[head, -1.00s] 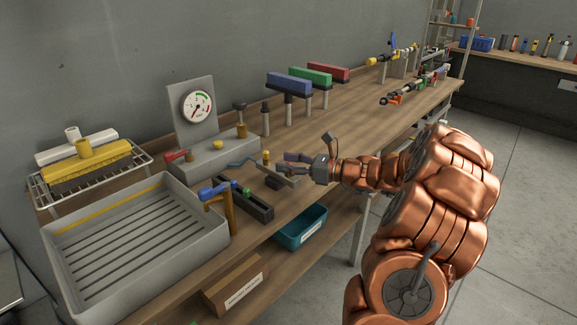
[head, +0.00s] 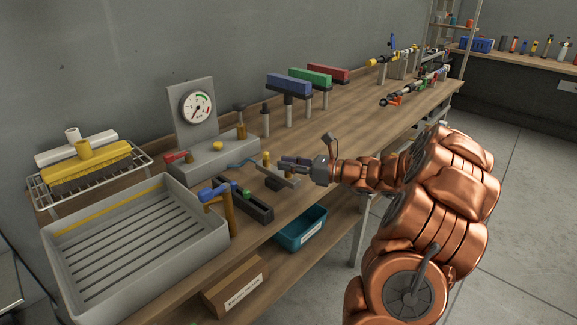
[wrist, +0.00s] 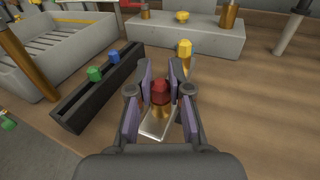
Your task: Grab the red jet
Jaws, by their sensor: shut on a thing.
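The red jet (wrist: 160,90) has a faceted red top and a brass-coloured lower part in the wrist view. It stands at the near end of a small metal plate (wrist: 157,126). My gripper (wrist: 160,82) is around the jet, with a finger on each side, shut on it. In the head view my gripper (head: 290,163) is low over the bench, and its fingers hide the jet there. A yellow jet (wrist: 185,50) stands at the plate's far end. A green jet (wrist: 95,73) and a blue jet (wrist: 113,57) sit in a dark rack (wrist: 90,95) to the left.
A grey ribbed tray (head: 150,285) and a blue-headed post (head: 216,192) are to the left. A gauge stand (head: 205,158) is behind. A teal bin (head: 301,230) is below the bench front. Bare bench top lies to the right of the plate.

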